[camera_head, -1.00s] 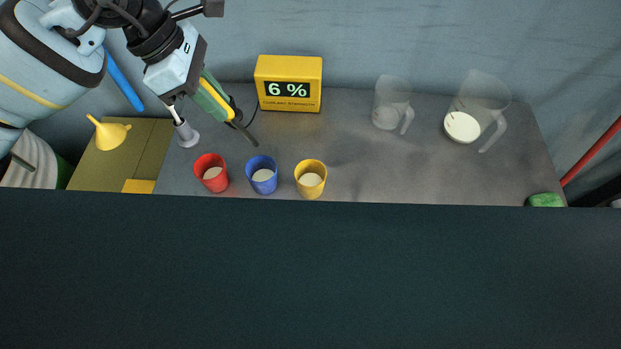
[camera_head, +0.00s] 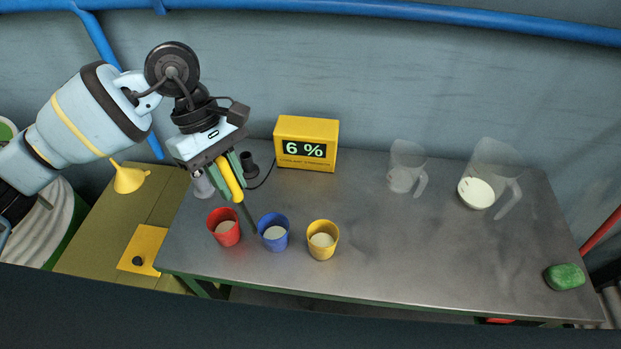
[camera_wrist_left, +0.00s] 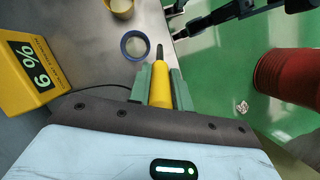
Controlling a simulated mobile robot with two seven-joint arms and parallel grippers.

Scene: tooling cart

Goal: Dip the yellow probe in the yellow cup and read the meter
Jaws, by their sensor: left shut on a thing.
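My left gripper (camera_head: 230,172) is shut on the yellow probe (camera_head: 231,181), which points down with its dark tip close to the gap between the red cup (camera_head: 224,228) and blue cup (camera_head: 274,233). How high the tip is cannot be told. The probe also shows in the left wrist view (camera_wrist_left: 160,84), its tip beside the blue cup (camera_wrist_left: 134,46). The yellow cup (camera_head: 322,241) stands upright right of the blue one, with pale contents. The yellow meter (camera_head: 306,144) behind the cups reads 6 %. My right gripper is not recognisable in either view.
Two clear jugs (camera_head: 405,168) (camera_head: 489,178) stand at the back right. A green sponge-like block (camera_head: 565,277) lies at the right end. A yellow funnel (camera_head: 130,177) is on the olive surface at left. The grey top (camera_head: 420,250) right of the yellow cup is clear.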

